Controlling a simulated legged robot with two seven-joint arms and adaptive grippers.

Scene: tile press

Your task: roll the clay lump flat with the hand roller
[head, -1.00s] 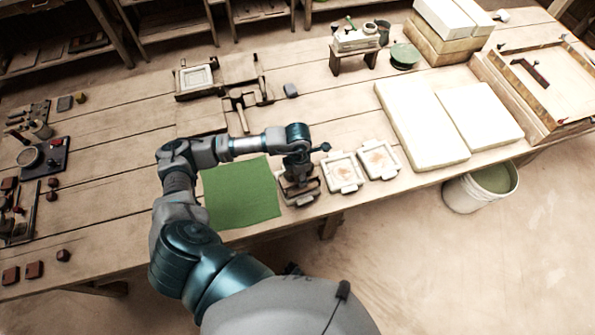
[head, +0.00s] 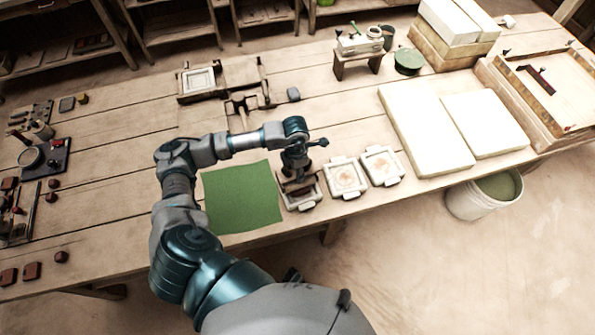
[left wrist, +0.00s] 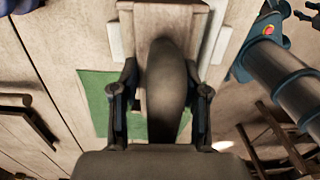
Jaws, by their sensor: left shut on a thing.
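My left gripper (head: 297,176) is above the leftmost of three pale square moulds (head: 302,200), near the table's front edge. It is shut on a brown tool, whose rounded handle (left wrist: 167,95) stands between the fingers in the left wrist view. A flat wooden block (left wrist: 172,14) shows beyond the handle, with pale mould parts on both sides. I cannot tell whether the held tool is the hand roller. A wood-handled tool (head: 241,109) lies farther back, and a small grey lump (head: 293,94) lies near it; I cannot tell whether it is clay.
A green mat (head: 241,197) lies left of the leftmost mould. Two more moulds (head: 346,178) (head: 381,166) with tan middles stand to the right. White slabs (head: 425,130) lie farther right, and a bucket (head: 483,196) stands below the table edge. The left middle tabletop is largely clear.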

